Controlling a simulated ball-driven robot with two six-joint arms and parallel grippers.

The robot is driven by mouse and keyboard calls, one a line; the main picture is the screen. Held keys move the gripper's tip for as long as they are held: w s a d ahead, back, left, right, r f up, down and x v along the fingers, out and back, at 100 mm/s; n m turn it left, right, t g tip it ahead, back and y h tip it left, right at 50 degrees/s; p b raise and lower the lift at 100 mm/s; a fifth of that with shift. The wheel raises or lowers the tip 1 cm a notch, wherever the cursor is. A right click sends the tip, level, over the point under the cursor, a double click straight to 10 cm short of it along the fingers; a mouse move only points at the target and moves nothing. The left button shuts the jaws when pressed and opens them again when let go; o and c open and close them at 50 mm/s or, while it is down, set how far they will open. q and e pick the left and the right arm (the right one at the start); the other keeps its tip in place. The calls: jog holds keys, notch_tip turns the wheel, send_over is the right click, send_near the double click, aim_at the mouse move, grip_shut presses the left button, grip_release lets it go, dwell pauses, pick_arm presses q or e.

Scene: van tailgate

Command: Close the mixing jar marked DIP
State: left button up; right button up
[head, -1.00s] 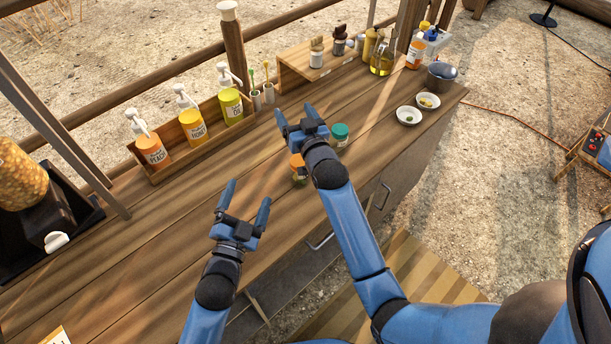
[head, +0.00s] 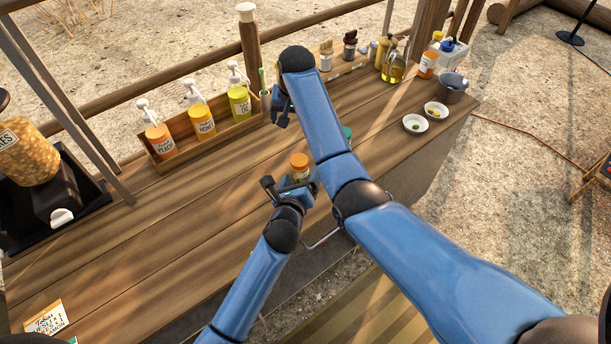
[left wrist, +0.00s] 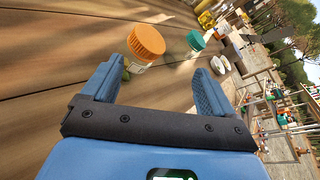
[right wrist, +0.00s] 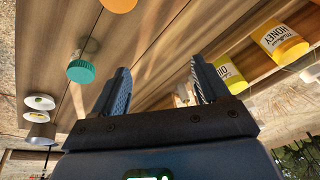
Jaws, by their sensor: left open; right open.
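A small jar with an orange lid (head: 299,160) stands on the counter; it also shows in the left wrist view (left wrist: 146,40). A second small jar with a teal lid (head: 347,134) is to its right, partly behind my right arm; its lid shows in the right wrist view (right wrist: 81,71). I cannot read DIP on either jar. Both lids appear to sit on their jars. My left gripper (head: 289,184) is open, just in front of the orange-lidded jar, with nothing between its fingers. My right gripper (head: 281,108) is open and empty above the back of the counter, near the bottle rack.
A wooden rack (head: 180,158) holds pump bottles, including honey (head: 205,128) and oil (head: 240,108). Two white dishes (head: 415,123) and a metal bowl (head: 452,88) stand at the right end. A card (head: 46,320) lies at front left. The counter's left middle is clear.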

aim_at(300, 172)
jog(key=s+g, duration=0.1)
jog(key=s+d+f+g, duration=0.1)
jog(key=s, duration=0.1)
jog(key=s+d+f+h, duration=0.1)
jog(key=shift+s+m+g, duration=0.4)
pick_arm(q)
jog(key=m, duration=0.1)
jog(key=a+f+m, duration=0.1)
jog(key=m, duration=0.1)
jog(key=f+m+g+y, duration=0.1)
jog(key=shift+s+a+f+m, duration=0.2)
jog(key=shift+s+a+m, duration=0.1)
jog(key=shift+m, duration=0.1)
pick_arm(e)
jog(key=shift+s+d, duration=0.1)
jog(key=shift+s, duration=0.25)
pick_arm(q)
jog(key=shift+w, duration=0.1)
jog(key=shift+x, duration=5.4)
grip_shut()
